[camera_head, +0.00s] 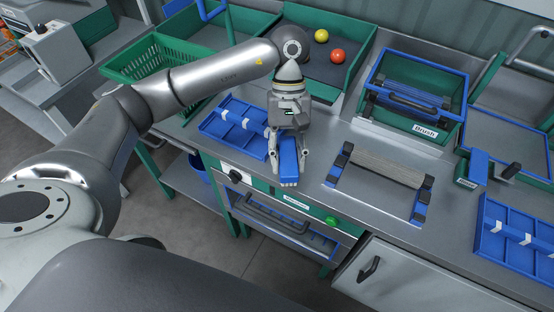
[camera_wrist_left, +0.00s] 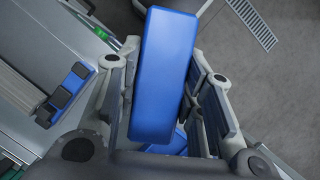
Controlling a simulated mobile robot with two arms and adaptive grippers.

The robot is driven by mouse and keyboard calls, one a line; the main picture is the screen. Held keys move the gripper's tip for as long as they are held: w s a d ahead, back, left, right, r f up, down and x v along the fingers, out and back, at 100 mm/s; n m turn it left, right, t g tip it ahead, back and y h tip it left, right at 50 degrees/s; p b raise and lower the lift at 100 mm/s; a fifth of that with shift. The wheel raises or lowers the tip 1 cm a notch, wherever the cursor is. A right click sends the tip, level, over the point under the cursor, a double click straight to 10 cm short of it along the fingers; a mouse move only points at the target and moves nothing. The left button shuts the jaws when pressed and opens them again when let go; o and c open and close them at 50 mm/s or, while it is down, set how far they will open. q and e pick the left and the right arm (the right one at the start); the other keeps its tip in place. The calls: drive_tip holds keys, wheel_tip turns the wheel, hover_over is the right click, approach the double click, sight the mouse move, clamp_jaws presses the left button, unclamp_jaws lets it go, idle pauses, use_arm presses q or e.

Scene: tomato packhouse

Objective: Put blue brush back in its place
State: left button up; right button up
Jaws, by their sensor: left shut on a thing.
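The blue brush (camera_head: 288,166) is in my left gripper (camera_head: 289,172), over the front edge of the steel worktop. In the left wrist view my left gripper (camera_wrist_left: 165,95) is shut around the brush's blue block (camera_wrist_left: 165,72), with fingers on both sides. A blue frame and dark bars show at the bin. My right gripper is not in view.
A grey roller on a stand with blue ends (camera_head: 423,205) lies between gripper and bin. Blue divided trays lie left (camera_head: 207,127) and right (camera_head: 487,245). A green-sided tray (camera_head: 357,80) with tomatoes is behind.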

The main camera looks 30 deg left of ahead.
use_arm(q)
drive_tip(key=w+d+f+n+t+h, duration=0.2)
drive_tip(key=w+n+t+h, duration=0.1)
drive_tip(key=w+n, duration=0.5)
drive_tip(key=n+t+y+p, duration=0.1)
drive_tip(key=n+t, duration=0.4)
drive_tip(key=n, duration=0.8)
hover_over(313, 149)
drive_tip(key=s+a, duration=0.1)
wheel_tip(313, 149, down, 3)
drive_tip(key=shift+a+f+b, duration=0.1)
drive_tip(key=shift+f+b, duration=1.5)
drive_tip(key=shift+f, duration=1.25)
drive_tip(key=shift+f+b, duration=1.15)
drive_tip(key=shift+f, duration=0.15)
drive_tip(key=shift+f+b, duration=0.4)
drive_tip(key=o, duration=1)
drive_tip(key=shift+o, duration=0.2)
drive_tip(key=shift+c, duration=0.2)
drive_tip(key=shift+c, duration=1.3)
